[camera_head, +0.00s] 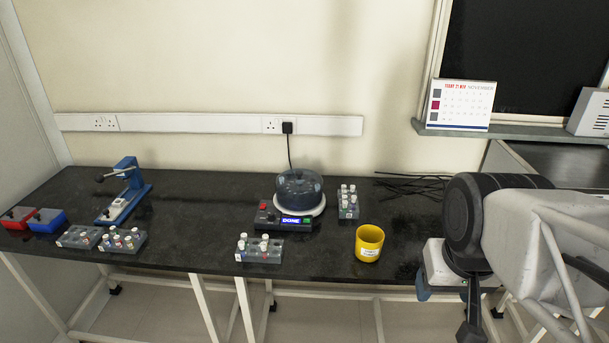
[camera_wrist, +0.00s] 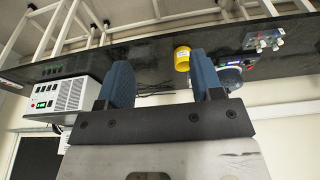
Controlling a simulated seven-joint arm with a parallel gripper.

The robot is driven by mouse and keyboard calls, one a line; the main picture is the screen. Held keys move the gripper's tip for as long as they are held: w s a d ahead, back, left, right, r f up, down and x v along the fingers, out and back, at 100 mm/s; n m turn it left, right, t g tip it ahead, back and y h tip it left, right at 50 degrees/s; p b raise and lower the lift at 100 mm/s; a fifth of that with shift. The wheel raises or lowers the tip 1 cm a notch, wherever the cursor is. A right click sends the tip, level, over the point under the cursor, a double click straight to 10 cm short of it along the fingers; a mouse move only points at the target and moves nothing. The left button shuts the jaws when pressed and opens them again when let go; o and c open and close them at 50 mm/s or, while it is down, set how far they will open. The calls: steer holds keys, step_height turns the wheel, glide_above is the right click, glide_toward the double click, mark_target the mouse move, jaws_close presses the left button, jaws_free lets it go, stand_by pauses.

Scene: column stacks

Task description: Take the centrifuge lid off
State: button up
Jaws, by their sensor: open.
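The centrifuge (camera_head: 284,222) stands on the dark bench, with a lit display on its front. Its lid, a dark translucent dome (camera_head: 299,187), sits on top over a pale ring. In the wrist view the centrifuge (camera_wrist: 228,87) is at the right, upside down and partly hidden behind one finger. My gripper (camera_head: 453,290) is at the bench's right front, well to the right of the centrifuge and apart from it. In the wrist view my gripper (camera_wrist: 161,80) has its two blue fingers wide apart with nothing between them.
A yellow cup (camera_head: 369,243) stands between the centrifuge and my gripper. Vial racks stand right (camera_head: 348,203) and front-left (camera_head: 259,249) of the centrifuge. A black cable (camera_head: 289,150) rises behind it. A blue press (camera_head: 125,188), more racks and small boxes are at left.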

steer(key=w+a+r+m, duration=0.1)
steer(key=w+r, duration=0.1)
steer(key=w, duration=0.5)
steer(key=w+a+r+m, duration=0.1)
steer(key=w+a+r, duration=0.15)
steer(key=w, duration=0.55)
steer(key=m+g, duration=0.3)
steer(key=m, duration=0.2)
glide_above(300, 172)
steer(key=f, duration=1.6)
steer(key=shift+s+d, duration=0.15)
steer(key=shift+d, duration=0.1)
steer(key=shift+w+a+f, duration=0.2)
steer(key=shift+w+a, duration=0.05)
steer(key=shift+f, duration=1.3)
